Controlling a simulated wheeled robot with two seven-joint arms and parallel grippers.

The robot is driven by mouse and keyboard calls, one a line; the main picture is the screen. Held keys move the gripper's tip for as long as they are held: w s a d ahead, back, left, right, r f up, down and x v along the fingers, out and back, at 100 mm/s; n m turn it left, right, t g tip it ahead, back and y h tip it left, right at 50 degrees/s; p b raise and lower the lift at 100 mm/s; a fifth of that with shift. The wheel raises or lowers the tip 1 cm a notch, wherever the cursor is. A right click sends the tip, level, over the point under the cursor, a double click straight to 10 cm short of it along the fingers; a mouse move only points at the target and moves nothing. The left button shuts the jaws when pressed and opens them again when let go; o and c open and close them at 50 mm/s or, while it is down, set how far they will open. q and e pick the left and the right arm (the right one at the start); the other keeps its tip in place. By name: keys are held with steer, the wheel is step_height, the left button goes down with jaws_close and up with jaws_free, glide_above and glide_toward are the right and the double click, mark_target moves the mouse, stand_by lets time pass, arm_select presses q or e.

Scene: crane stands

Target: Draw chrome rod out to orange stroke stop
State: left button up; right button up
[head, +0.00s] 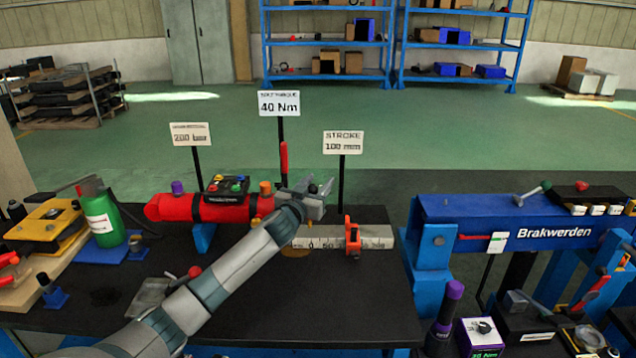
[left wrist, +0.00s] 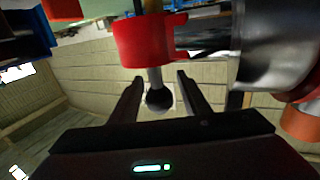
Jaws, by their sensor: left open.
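The red cylinder (head: 222,208) lies on the black bench; its right end is hidden behind my left arm. In the left wrist view the chrome rod (left wrist: 208,38) shows dark and shiny between a silver cylinder end (left wrist: 265,45) and a red collar (left wrist: 142,40). A short stem with a black ball knob (left wrist: 158,98) sticks out from the collar. My left gripper (head: 318,192) is open at the cylinder's right end; in the wrist view its fingers (left wrist: 158,88) stand either side of the knob, with gaps. The orange stroke stop (head: 352,240) stands on a pale scale block (head: 318,236) to the right.
Signs on posts stand behind the cylinder, including the stroke sign (head: 343,142) and torque sign (head: 279,103). A red upright handle (head: 284,160) rises beside my gripper. A green bottle (head: 102,220) stands left. A blue crane beam (head: 480,210) is at right. The bench front is mostly clear.

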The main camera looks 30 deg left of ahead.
steer(key=shift+s+f, duration=0.1)
steer(key=shift+s, duration=0.2)
arm_select(q)
jaws_close()
steer(key=w+d+b, duration=0.1)
steer(key=w+d, duration=0.4)
steer(key=d, duration=0.4)
steer(key=shift+w, duration=0.25)
steer(key=shift+c, duration=1.1)
jaws_free()
steer(key=shift+r, duration=0.1)
steer(key=shift+o, duration=1.1)
steer(key=shift+w+d, duration=0.1)
steer(key=shift+d, duration=0.05)
arm_select(e)
steer(key=shift+s+d+f+g+h, duration=0.3)
steer(key=shift+s+d+f+g, duration=0.2)
steer(key=shift+s+d+f, duration=0.35)
steer(key=shift+w+r, duration=0.1)
steer(key=shift+w, duration=0.2)
